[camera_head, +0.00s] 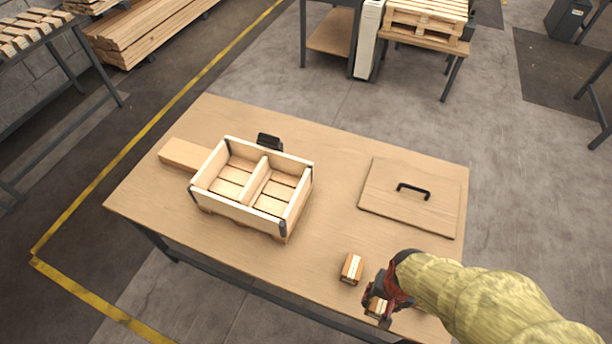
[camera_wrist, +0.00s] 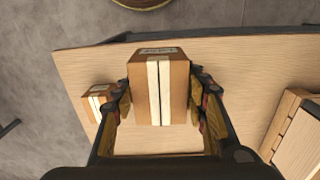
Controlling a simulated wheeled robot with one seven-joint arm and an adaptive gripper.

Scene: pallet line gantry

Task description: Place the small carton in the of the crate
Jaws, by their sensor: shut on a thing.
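My gripper (camera_head: 388,292) is at the front right of the table, shut on a small brown carton (camera_head: 377,306) with pale stripes. In the wrist view the held carton (camera_wrist: 159,88) sits between the two fingers of my gripper (camera_wrist: 160,105). A second, similar carton (camera_head: 352,268) lies on the table just left of my gripper; it also shows in the wrist view (camera_wrist: 97,101). The wooden crate (camera_head: 236,214) stands at the left middle of the table. A divider splits it into two compartments, both empty. Whether the held carton touches the table I cannot tell.
A wooden lid with a black handle (camera_head: 413,190) lies flat at the table's right. A wooden block (camera_head: 184,153) lies left of the crate, and a small black object (camera_head: 268,141) sits behind it. The table (camera_head: 300,258) is clear between crate and cartons.

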